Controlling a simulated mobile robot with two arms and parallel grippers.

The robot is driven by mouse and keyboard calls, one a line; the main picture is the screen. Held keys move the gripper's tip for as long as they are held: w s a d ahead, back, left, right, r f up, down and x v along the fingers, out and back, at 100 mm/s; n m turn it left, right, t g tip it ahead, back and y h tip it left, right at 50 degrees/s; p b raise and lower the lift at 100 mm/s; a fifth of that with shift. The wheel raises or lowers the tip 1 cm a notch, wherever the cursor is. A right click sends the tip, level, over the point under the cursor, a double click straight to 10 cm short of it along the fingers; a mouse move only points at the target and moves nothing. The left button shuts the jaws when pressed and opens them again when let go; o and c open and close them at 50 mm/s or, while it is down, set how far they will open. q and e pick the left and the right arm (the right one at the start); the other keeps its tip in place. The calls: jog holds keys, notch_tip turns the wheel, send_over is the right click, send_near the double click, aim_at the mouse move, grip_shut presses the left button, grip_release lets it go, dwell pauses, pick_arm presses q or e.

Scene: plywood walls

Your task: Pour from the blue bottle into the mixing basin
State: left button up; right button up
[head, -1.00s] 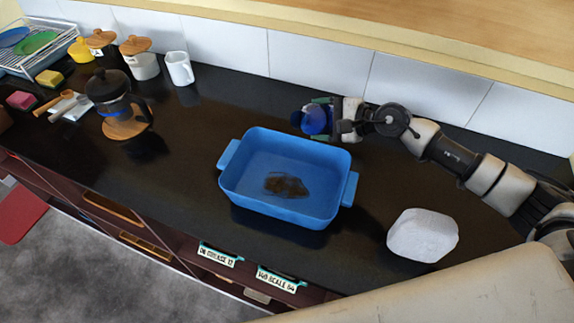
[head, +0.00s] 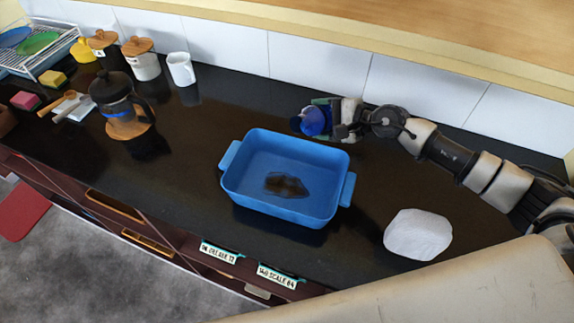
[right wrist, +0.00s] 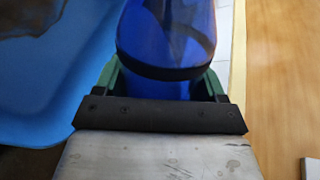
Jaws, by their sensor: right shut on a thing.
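The blue mixing basin (head: 240,190) stands on the black counter with a dark brown puddle (head: 286,185) on its floor. It also shows at the left of the right wrist view (right wrist: 40,95). My right gripper (head: 328,118) is shut on the blue bottle (head: 312,122), behind the basin's back right corner. The bottle is tilted, with its end toward the left and the camera. In the right wrist view the blue bottle (right wrist: 167,35) sits between the green fingers. No stream of liquid shows. My left gripper is not in view.
A white rounded block (head: 418,234) lies right of the basin. A French press (head: 118,98) on a wooden coaster stands to the left, with a white mug (head: 181,69), canisters and a dish rack (head: 35,50) farther back. The counter between press and basin is clear.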

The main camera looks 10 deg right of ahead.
jog(key=shift+w+d+n+h+p, duration=0.2)
jog(key=shift+n+h+p, duration=0.4)
jog(key=shift+p, duration=1.3)
jog(key=shift+s+a+r+n+t+h+p, duration=0.1)
jog(key=shift+s+a+n+t+h+p, duration=0.4)
jog(key=shift+p, duration=1.85)
jog(key=shift+w+p, duration=0.2)
jog(key=shift+p, duration=0.35)
jog(key=shift+n+p, duration=0.4)
jog(key=shift+p, duration=0.05)
jog(key=shift+p, duration=0.5)
jog(key=shift+s+n+t+h, duration=0.15)
jog(key=shift+n+t+h, duration=0.25)
jog(key=shift+n, duration=0.1)
dwell(0.9)
